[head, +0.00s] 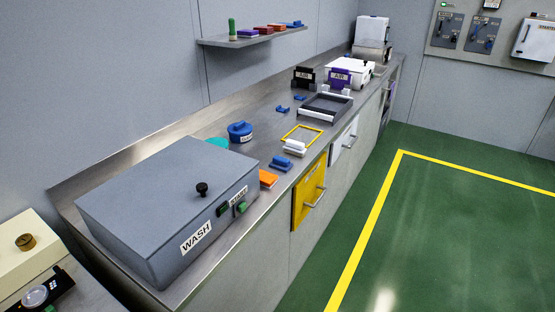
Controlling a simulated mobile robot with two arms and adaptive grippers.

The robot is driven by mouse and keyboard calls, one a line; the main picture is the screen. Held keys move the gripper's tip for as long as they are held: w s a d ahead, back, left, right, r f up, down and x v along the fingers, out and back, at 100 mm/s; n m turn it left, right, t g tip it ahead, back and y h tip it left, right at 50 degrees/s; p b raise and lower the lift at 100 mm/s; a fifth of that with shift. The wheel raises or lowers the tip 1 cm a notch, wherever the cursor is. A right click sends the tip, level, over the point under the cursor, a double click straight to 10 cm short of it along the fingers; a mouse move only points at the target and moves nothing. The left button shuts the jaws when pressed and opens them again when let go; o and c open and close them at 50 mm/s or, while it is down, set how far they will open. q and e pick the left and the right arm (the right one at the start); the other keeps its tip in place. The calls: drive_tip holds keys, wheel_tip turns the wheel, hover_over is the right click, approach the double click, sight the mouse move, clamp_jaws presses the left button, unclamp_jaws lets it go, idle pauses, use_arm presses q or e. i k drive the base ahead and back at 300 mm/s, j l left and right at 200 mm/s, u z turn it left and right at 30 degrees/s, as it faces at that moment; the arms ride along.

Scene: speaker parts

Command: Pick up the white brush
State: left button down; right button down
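A small white brush-like item (294,148) lies on the steel counter near its front edge, just below a yellow frame (293,129). It is small in the picture, so its bristles and handle cannot be made out clearly. A similar blue item (281,164) lies just in front of it, and an orange one (268,179) lies closer to the grey box. Neither of my grippers shows in the head view.
A large grey WASH box (160,205) fills the near end of the counter (262,118). A blue round container (240,131) stands behind the small items. A grey tray (325,108) lies farther along. Green floor (450,220) beside the counter is clear.

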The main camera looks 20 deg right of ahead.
sight(296, 148)
drive_tip(key=l+u, duration=0.1)
drive_tip(key=u, duration=0.45)
drive_tip(key=i+l+u, duration=0.1)
drive_tip(key=l+u, duration=0.25)
drive_tip(key=l, duration=0.3)
drive_tip(key=l+u, duration=0.35)
drive_tip(key=l, duration=0.25)
drive_tip(key=l+u, duration=0.4)
drive_tip(key=l, duration=0.25)
drive_tip(key=k, duration=0.05)
